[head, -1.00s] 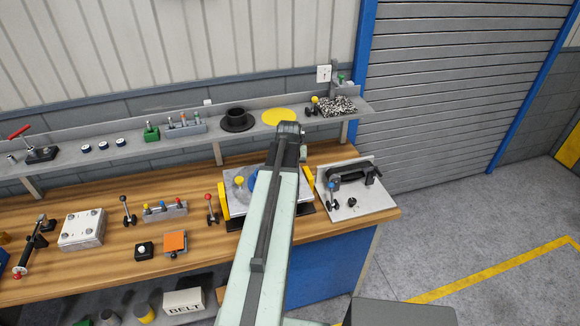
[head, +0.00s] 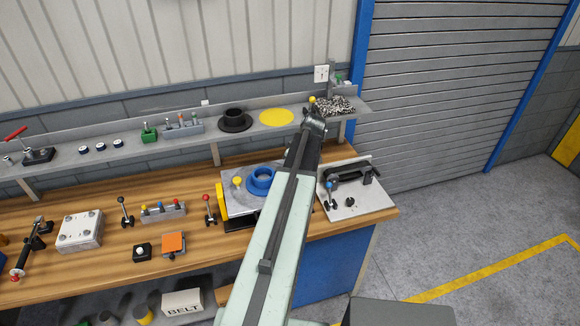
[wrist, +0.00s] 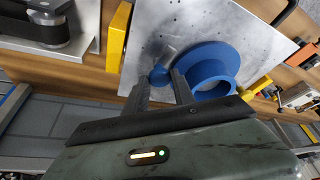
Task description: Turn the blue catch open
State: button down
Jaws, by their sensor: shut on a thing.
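The blue catch (wrist: 159,76) shows in the wrist view as a small blue knob on a grey lever, on the grey metal plate (wrist: 150,35). My gripper (wrist: 160,82) is shut on it, with one dark finger on each side of the knob. The fingers partly cover the knob, so the exact contact is hard to see. A large blue flanged ring (wrist: 215,58) lies on the plate, close beside the right finger. In the head view the ring (head: 262,180) and plate (head: 228,203) show, but my arm hides the catch and gripper.
A yellow end bar (wrist: 118,38) stands at the plate's edge. A yellow knob (head: 238,181) is left of the ring. To the right, a second plate (head: 365,205) carries a black handle and a blue-topped lever (head: 330,187). A shelf (head: 190,134) runs behind the bench.

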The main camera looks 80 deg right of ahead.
jog(key=shift+n+y, duration=0.4)
jog(key=shift+n, duration=0.8)
jog(key=shift+w, duration=0.1)
jog(key=c, duration=1.1)
grip_release()
jog(key=shift+o, duration=0.2)
jog(key=d+p+v, duration=0.1)
jog(key=p+v, duration=0.6)
jog(key=shift+s+a+r, duration=0.25)
jog(key=shift+a+r, duration=0.05)
jog(key=shift+a, duration=0.15)
